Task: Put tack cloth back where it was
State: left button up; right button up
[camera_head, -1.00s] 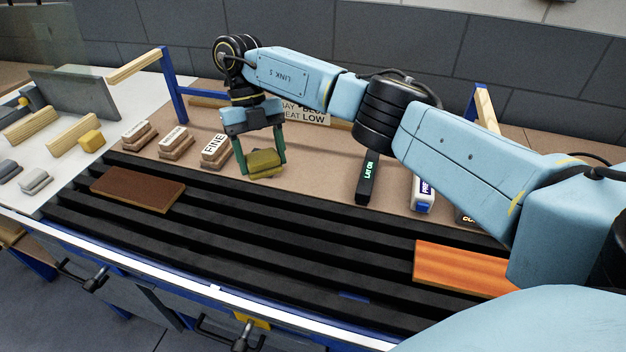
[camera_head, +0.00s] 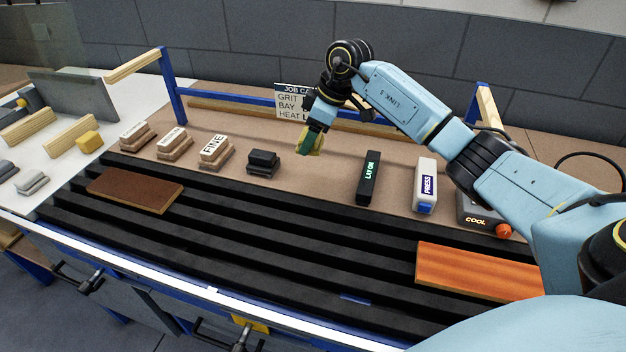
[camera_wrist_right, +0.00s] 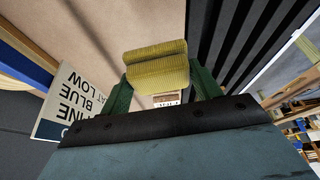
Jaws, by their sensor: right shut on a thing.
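The tack cloth is a folded yellow pad (camera_head: 309,143); in the right wrist view the yellow cloth (camera_wrist_right: 156,68) sits between the green fingers. My right gripper (camera_head: 312,138) is shut on it and holds it over the brown board surface, right of a black block (camera_head: 263,162). In the right wrist view the gripper (camera_wrist_right: 158,80) has one finger on each side of the cloth. I cannot tell how far the cloth is above the surface. My left gripper is not in view.
Sanding blocks, one marked FINE (camera_head: 215,152), stand in a row at left. The LAY ON tool (camera_head: 368,178), PRESS tool (camera_head: 426,185) and COOL box (camera_head: 477,212) stand to the right. A job card (camera_head: 291,101) stands behind. A brown panel (camera_head: 135,190) and an orange panel (camera_head: 470,270) lie on black slats.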

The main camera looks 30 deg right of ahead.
jog(key=shift+d+f+m, duration=0.2)
jog(key=shift+d+m, duration=0.05)
jog(key=shift+m, duration=0.15)
send_over(307, 178)
jog(key=s+d, duration=0.1)
notch_tip(307, 178, down, 5)
jog(key=shift+r+b, duration=0.1)
jog(key=shift+b, duration=0.2)
notch_tip(307, 178, down, 5)
jog(key=shift+r+b, duration=0.2)
jog(key=shift+b, duration=0.1)
jog(key=shift+f, duration=0.25)
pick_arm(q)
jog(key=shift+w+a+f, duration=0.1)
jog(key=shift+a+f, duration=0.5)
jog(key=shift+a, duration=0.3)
pick_arm(e)
jog(key=o, duration=1)
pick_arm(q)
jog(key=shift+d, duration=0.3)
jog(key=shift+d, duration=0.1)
pick_arm(e)
jog(key=shift+r, duration=0.15)
